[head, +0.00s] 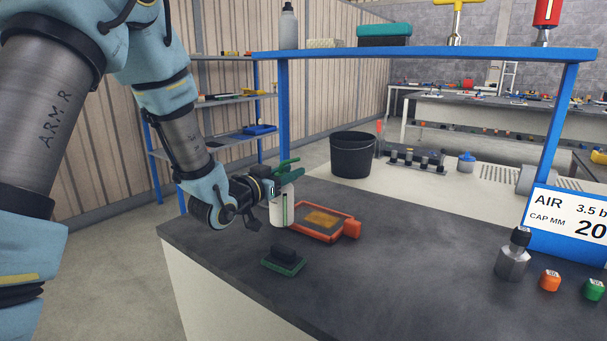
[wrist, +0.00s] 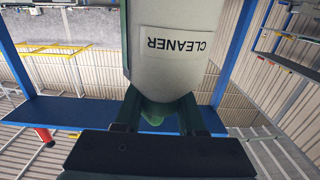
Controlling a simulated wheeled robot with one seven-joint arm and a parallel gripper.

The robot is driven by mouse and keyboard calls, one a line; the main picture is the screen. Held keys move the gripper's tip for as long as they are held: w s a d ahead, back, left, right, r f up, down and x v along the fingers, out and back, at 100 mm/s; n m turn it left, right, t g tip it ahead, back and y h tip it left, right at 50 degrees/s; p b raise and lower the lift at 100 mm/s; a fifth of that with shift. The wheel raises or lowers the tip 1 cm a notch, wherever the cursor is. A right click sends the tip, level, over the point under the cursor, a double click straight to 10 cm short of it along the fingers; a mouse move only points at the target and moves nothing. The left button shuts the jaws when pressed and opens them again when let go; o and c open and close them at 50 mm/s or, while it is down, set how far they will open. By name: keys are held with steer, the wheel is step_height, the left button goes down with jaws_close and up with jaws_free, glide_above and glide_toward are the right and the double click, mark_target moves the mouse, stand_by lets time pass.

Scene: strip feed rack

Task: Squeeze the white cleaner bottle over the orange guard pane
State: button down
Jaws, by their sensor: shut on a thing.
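The white cleaner bottle (head: 279,211) has a green top and appears upright in the head view. My gripper (head: 284,180) is shut on it near its green neck, reaching in from the left. In the wrist view, the bottle (wrist: 172,50) fills the upper middle, its CLEANER label upside down, with the dark fingers (wrist: 160,112) on either side of its green neck. The orange guard pane (head: 349,229) lies flat on the dark bench, just right of the bottle, with a yellow-brown patch on it. I cannot tell whether the bottle's base touches the bench.
A green-based brush (head: 283,262) lies on the bench in front of the bottle. A black bucket (head: 352,157) stands behind the pane. A metal bottle (head: 512,259) and orange and green caps (head: 550,280) are at the right. A blue shelf (head: 430,53) spans overhead. The bench middle is clear.

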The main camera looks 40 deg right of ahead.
steer(key=y+p, duration=0.1)
steer(key=p, duration=0.1)
steer(key=shift+a+r+m+p, duration=0.15)
steer(key=shift+r+m+p, duration=0.2)
steer(key=shift+m+p, duration=0.05)
steer(key=y+p, duration=0.1)
steer(key=p, duration=0.2)
steer(key=m+y+p, duration=0.1)
steer(key=p, duration=0.1)
steer(key=a+m+y+p, duration=0.1)
steer(key=p, duration=0.2)
steer(key=shift+w+f+g+y+p, duration=0.15)
steer(key=shift+f+g+y+p, duration=0.1)
steer(key=shift+g+y+p, duration=0.05)
steer(key=shift+a+f+m+y+p, duration=0.1)
steer(key=shift+f+m+y+p, duration=0.2)
steer(key=shift+f+y+p, duration=0.5)
steer(key=c, duration=1)
jaws_free()
steer(key=shift+w+a+f, duration=0.1)
steer(key=shift+f, duration=0.5)
jaws_close()
